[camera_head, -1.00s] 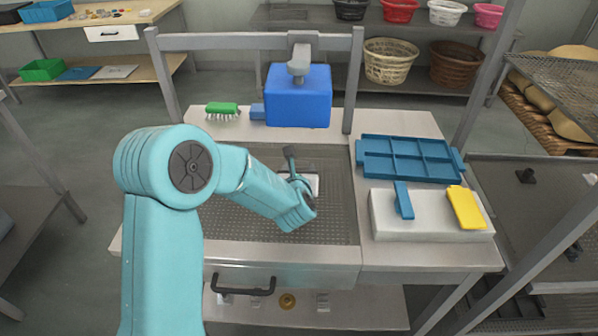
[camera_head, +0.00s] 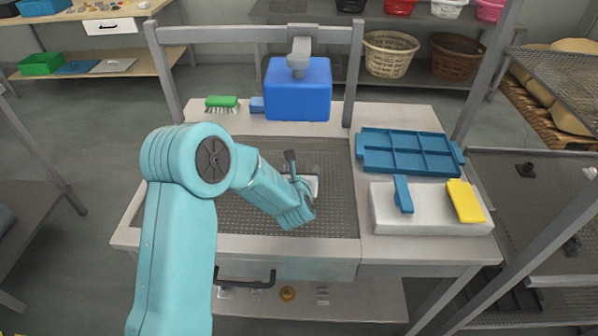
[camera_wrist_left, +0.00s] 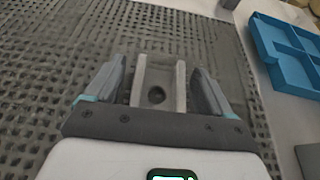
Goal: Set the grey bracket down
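The grey bracket (camera_wrist_left: 159,72) shows in the left wrist view as a channel with two raised side walls and a round hole. It lies between the two fingers of my left gripper (camera_wrist_left: 156,66). Narrow gaps show between the fingertips and its walls, so the gripper looks open around it. In the head view my left gripper (camera_head: 303,184) is low over the perforated floor of the tank (camera_head: 245,215), partly hidden by its own arm. A pale piece beside it there is too small to identify surely. My right gripper is not in view.
Right of the tank are a blue divided tray (camera_head: 408,153) and a pale block (camera_head: 385,222) carrying a blue piece (camera_head: 403,194) and a yellow piece (camera_head: 465,201). The tank's left floor is clear.

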